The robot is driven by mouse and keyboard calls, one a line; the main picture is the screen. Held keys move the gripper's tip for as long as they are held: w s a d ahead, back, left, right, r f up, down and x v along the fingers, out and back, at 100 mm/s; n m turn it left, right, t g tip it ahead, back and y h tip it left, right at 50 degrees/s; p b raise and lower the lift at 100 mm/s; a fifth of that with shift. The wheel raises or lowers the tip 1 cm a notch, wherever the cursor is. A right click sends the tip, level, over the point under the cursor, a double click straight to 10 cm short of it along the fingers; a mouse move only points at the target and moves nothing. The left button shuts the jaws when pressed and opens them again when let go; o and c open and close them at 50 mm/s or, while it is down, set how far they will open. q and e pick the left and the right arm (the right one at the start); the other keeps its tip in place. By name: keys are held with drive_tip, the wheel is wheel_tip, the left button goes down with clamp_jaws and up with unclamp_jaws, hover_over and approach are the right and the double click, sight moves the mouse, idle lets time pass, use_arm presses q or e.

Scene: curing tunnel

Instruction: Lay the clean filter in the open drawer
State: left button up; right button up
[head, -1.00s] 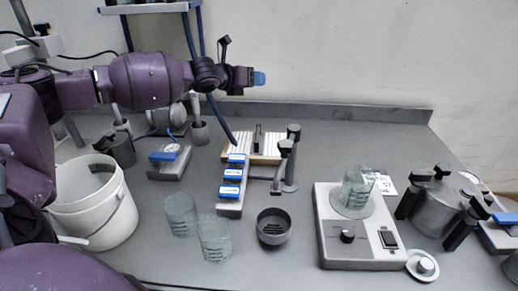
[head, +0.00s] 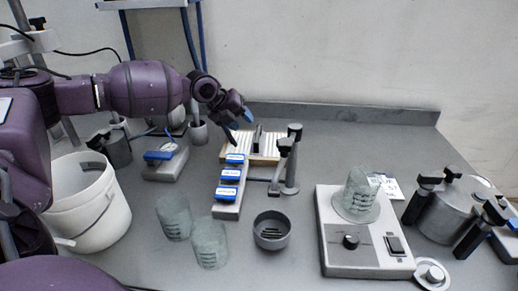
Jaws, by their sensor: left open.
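A pale pleated panel in a light wooden frame, which looks like the clean filter (head: 270,148), lies flat on the bench at the middle back. A dark upright piece stands on it. My left gripper (head: 242,118) is open and empty, tilted down just above and behind the filter's left part, apart from it as far as I can tell. The arm's dark end partly hides the gap between its fingers. I cannot make out any open drawer in the head view. My right gripper is not in view.
A grey block with blue labels (head: 229,205) and a dark post stand (head: 292,165) stand close to the filter. Glass beakers (head: 209,244), a dark cup (head: 271,231), a hotplate (head: 365,250), a lidded pot (head: 444,215) and a white bucket (head: 92,215) surround it. The back right is clear.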

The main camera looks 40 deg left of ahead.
sight(257, 132)
use_arm(q)
drive_tip(key=b+x, duration=0.1)
drive_tip(key=x, duration=0.6)
drive_tip(key=shift+w, duration=0.3)
clamp_jaws()
